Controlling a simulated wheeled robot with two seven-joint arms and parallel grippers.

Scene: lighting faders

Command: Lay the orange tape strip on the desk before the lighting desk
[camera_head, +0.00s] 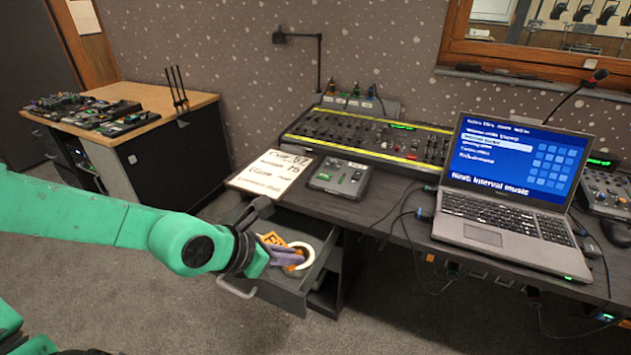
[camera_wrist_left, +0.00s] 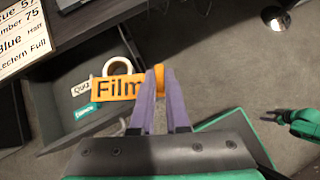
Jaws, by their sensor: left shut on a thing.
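The orange tape strip (camera_wrist_left: 112,88), marked "Film", is between the purple fingers of my left gripper (camera_wrist_left: 160,85), which is shut on it. In the head view the left gripper (camera_head: 288,256) is over the open drawer (camera_head: 285,295), below the level of the desktop, and the orange strip (camera_head: 271,239) shows partly behind the fingers. The lighting desk (camera_head: 370,154), a long console with yellow edges, stands at the back of the dark desk (camera_head: 385,207).
A white tape ring (camera_head: 305,258) is in the drawer; the wrist view also shows a white tag (camera_wrist_left: 81,90) and a green tag (camera_wrist_left: 87,110) there. A cue card (camera_head: 270,172), small control box (camera_head: 340,177) and laptop (camera_head: 505,195) occupy the desk. Bare desktop lies before the box.

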